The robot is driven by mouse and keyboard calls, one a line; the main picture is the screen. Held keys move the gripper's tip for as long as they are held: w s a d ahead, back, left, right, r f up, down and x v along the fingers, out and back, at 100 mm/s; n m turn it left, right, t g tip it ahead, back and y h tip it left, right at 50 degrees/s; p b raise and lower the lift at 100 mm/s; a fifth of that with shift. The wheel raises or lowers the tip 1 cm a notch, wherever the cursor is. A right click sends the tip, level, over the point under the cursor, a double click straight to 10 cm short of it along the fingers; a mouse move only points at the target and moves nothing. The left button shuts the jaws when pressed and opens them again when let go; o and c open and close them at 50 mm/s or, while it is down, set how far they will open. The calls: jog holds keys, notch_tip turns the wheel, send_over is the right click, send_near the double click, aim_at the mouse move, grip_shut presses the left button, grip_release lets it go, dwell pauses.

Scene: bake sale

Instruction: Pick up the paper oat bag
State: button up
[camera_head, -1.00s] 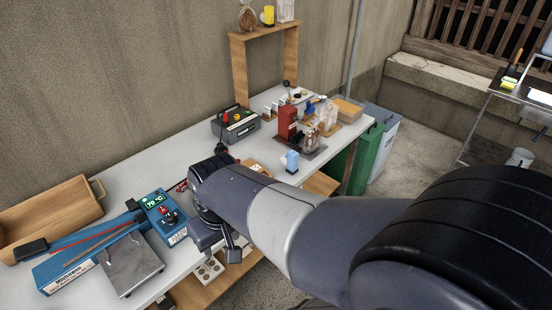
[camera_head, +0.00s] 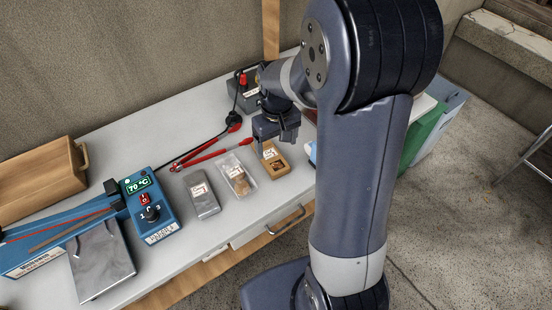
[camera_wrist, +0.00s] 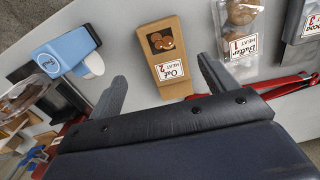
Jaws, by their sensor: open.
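The paper oat bag (camera_head: 274,167) is a tan packet lying on the white table, with a small window showing brown cookies and a white "Oat" label. In the wrist view the oat bag (camera_wrist: 148,42) lies just beyond my fingertips, roughly between their lines. My gripper (camera_head: 277,138) is over the table at the bag's far side, pointing down. In the wrist view my gripper (camera_wrist: 160,80) has its two fingers spread wide, with nothing held between them. I cannot tell the exact height above the bag.
A clear "Butter" bag (camera_head: 232,168) and a silver bag (camera_head: 205,205) lie to the left of the oat bag. Red tongs (camera_head: 217,153) lie behind them. A blue carton (camera_wrist: 75,42) stands on the bag's other side. A blue sealer (camera_head: 158,226) is further left.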

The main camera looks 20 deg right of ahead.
aim_at(273, 159)
jog(key=shift+w+a+f, duration=0.1)
jog(key=shift+a+f, duration=0.1)
jog(key=shift+f, duration=1.45)
jog(key=shift+w+a+f, duration=0.1)
jog(key=shift+a+f, duration=0.1)
jog(key=shift+f, duration=1.4)
jog(key=shift+c, duration=0.6)
jog(key=c, duration=0.7)
